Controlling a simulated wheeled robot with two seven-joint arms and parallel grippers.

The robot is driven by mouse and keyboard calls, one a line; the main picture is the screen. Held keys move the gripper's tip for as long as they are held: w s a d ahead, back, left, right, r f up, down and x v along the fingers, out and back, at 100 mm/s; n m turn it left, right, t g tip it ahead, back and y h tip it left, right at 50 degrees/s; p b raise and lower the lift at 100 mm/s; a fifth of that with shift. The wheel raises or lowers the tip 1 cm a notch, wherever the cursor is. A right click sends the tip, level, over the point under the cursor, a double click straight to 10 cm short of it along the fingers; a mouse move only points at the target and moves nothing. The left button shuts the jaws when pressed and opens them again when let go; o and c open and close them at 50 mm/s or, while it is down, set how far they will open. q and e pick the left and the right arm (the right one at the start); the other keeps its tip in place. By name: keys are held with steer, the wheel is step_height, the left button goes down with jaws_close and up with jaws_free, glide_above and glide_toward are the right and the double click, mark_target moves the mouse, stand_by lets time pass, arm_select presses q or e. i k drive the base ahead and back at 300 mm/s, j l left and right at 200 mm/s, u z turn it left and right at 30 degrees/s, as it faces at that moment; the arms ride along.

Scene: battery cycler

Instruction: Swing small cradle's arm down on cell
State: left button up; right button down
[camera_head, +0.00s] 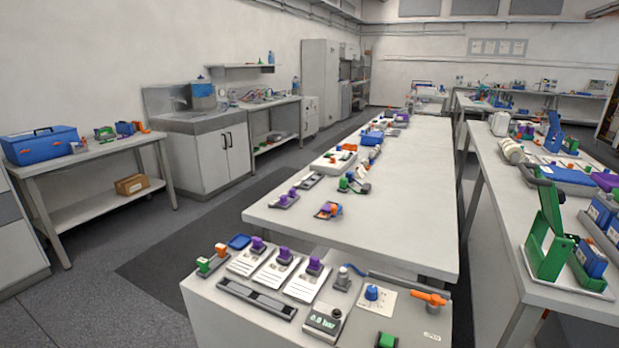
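Neither of my grippers shows in the head view. On the right table, a large green clamp-like fixture (548,240) stands with its arm raised steeply, beside a blue block (590,258). Farther back on that table, a smaller blue fixture (554,134) has an upright part. On the middle table, small holders sit along the left edge: one with green and white parts (353,184), one with orange and purple parts (329,210), and one with purple knobs (285,199). I cannot tell which of these is the small cradle, and no cell is clearly recognisable.
The front bench holds white plates with purple knobs (284,254), a display box (325,321), a blue knob (371,292) and an orange handle (428,298). The middle table (410,200) is largely bare on its right. A dark floor aisle runs along its left.

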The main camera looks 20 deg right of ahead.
mark_target(551, 199)
steer(key=i+z, duration=0.15)
steer(key=z, duration=0.35)
steer(key=i+j+z, duration=0.15)
steer(key=z, duration=0.35)
steer(key=i+j+z, duration=0.15)
steer(key=z, duration=0.35)
steer(key=j+z, duration=0.2)
steer(key=z, duration=0.3)
steer(key=i+j+z, duration=0.15)
steer(key=z, duration=0.35)
steer(key=i+l+z, duration=0.1)
steer(key=l, duration=0.4)
steer(key=i+l+z, duration=0.15)
steer(key=l, duration=0.35)
steer(key=k, duration=0.05)
